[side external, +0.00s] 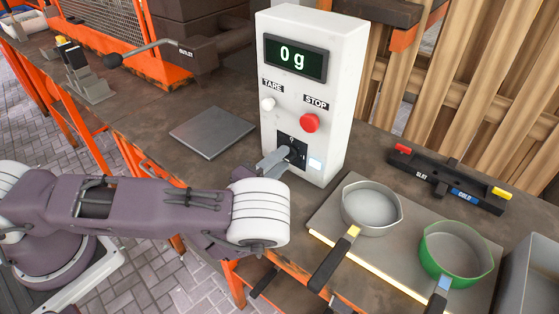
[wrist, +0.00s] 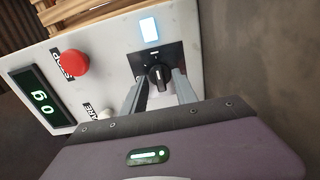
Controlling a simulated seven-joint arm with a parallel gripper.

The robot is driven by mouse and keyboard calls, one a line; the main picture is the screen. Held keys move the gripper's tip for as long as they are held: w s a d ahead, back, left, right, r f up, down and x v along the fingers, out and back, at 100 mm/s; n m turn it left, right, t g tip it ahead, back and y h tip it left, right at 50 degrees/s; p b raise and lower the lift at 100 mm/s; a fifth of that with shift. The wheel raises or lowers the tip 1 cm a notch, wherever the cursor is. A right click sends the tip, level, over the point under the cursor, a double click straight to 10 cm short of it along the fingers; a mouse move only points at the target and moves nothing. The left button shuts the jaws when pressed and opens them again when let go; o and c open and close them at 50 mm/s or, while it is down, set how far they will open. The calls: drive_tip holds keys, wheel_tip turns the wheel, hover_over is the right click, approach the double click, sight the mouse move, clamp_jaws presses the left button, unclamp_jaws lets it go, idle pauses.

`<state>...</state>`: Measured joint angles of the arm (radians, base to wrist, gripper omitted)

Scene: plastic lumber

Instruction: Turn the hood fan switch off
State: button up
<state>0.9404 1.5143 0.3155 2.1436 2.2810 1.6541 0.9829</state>
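A white box (side external: 310,100) stands on the bench, and it carries a black rotary knob (wrist: 159,77) on a black plate (wrist: 141,59) low on its front. A lit white square (wrist: 149,29) sits beside the plate; it also shows in the side view (side external: 315,164). My gripper (side external: 283,156) reaches the knob from the front. In the wrist view its two fingers (wrist: 160,84) stand on either side of the knob, apart, with narrow gaps seeming to remain. Contact is hard to judge. In the side view the fingers partly cover the knob.
The box also has a red STOP button (side external: 310,123), a white TARE button (side external: 268,104) and a display (side external: 295,58) reading 0 g. A grey plate (side external: 212,132) lies left. A grey pan (side external: 371,207) and a green pan (side external: 455,250) sit on a hob to the right.

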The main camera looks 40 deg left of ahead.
drive_tip(key=shift+w, duration=0.2)
clamp_jaws()
